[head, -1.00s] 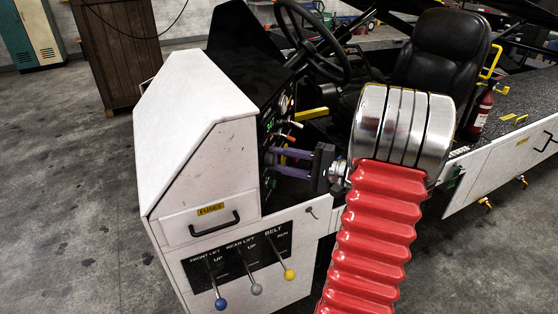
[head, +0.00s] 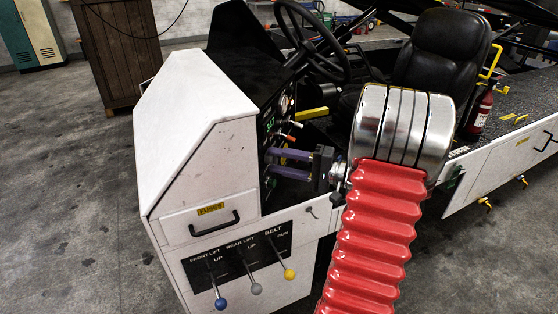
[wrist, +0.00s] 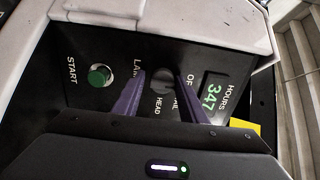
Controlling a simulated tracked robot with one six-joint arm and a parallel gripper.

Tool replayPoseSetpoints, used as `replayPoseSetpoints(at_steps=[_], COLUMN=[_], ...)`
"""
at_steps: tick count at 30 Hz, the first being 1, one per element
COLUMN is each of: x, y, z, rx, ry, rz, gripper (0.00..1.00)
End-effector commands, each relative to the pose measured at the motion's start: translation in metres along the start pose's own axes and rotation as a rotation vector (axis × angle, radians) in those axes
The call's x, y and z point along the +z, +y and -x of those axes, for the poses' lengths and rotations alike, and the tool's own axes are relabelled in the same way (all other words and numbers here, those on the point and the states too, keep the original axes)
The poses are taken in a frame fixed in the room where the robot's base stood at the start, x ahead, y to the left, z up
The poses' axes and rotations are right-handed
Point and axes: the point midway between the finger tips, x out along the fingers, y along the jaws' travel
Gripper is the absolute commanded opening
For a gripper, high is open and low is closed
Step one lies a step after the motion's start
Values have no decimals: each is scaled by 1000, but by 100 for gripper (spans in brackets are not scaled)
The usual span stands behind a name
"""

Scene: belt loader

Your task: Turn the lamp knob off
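The dark lamp knob (wrist: 163,80) is on the black panel in the wrist view, beside the words LAMP, OFF, TAIL and HEAD. Which mark it points to is hard to make out. My gripper (wrist: 160,74) has its two purple fingers on either side of the knob, tips close to the panel. The fingers stand apart, and a narrow gap seems to show beside the knob. In the head view my gripper (head: 270,161) reaches left to the panel of the white console (head: 195,135), and the knob is hidden there.
A green START button (wrist: 100,75) and an hours display (wrist: 214,92) flank the knob. Orange-tipped levers (head: 288,137) stick out just above my fingers. The steering wheel (head: 345,72) and black seat (head: 440,50) are behind. Three ball-ended levers stand below (head: 255,289).

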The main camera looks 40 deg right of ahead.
Motion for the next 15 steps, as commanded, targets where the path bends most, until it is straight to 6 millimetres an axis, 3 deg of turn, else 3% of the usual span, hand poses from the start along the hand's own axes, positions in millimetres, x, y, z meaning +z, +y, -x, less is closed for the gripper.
replayPoseSetpoints(at_steps=[6, 15], x=[0, -1], y=[-1, -2], z=[0, 2], rx=[-2, -3], ry=[0, 2], rz=[2, 4], gripper=[50, 50])
